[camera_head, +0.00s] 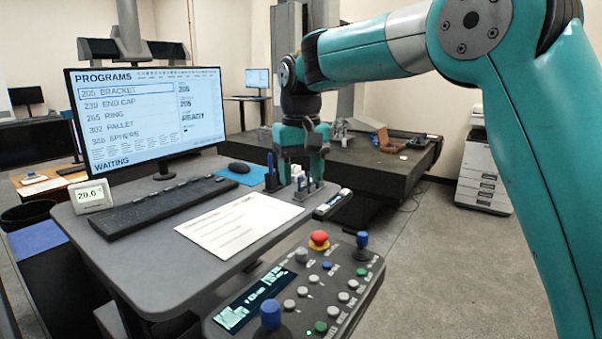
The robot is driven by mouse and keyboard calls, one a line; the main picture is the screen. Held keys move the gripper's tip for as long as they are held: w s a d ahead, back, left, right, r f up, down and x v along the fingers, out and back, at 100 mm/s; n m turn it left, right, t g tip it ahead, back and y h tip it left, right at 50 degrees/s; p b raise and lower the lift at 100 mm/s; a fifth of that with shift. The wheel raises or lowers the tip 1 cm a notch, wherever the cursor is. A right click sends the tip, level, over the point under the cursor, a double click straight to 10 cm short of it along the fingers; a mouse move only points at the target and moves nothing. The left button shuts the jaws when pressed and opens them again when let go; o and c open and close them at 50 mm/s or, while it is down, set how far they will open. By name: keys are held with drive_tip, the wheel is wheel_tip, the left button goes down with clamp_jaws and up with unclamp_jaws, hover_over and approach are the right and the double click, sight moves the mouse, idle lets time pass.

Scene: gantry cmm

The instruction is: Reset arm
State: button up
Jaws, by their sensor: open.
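My arm, teal with grey joints, reaches in from the right and bends down near the middle of the view. My gripper (299,181) points downward at the back right corner of the console desk. Its jaws are open, above or close beside a small holder with upright probes or pens (297,186). I cannot tell whether the fingers touch any of these. Nothing is seen held between the fingers.
The desk (160,285) carries a monitor (147,112), keyboard (160,204), mouse (238,167), paper sheet (238,226) and small temperature display (91,196). A control panel (300,290) with a red stop button (319,239) juts out in front.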

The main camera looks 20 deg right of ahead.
drive_tip(key=s+a+f+n+y, duration=0.1)
drive_tip(key=s+f+n, duration=0.1)
drive_tip(key=s, duration=0.8)
drive_tip(key=s+a+f+n+y, duration=0.1)
drive_tip(key=s+a+f+n, duration=0.1)
drive_tip(key=s, duration=0.8)
drive_tip(key=s+a+f+n+y, duration=0.1)
drive_tip(key=s+f+n+y, duration=0.1)
drive_tip(key=s, duration=0.8)
drive_tip(key=shift+s+a+f+n, duration=0.3)
drive_tip(key=shift+s+f+n, duration=0.1)
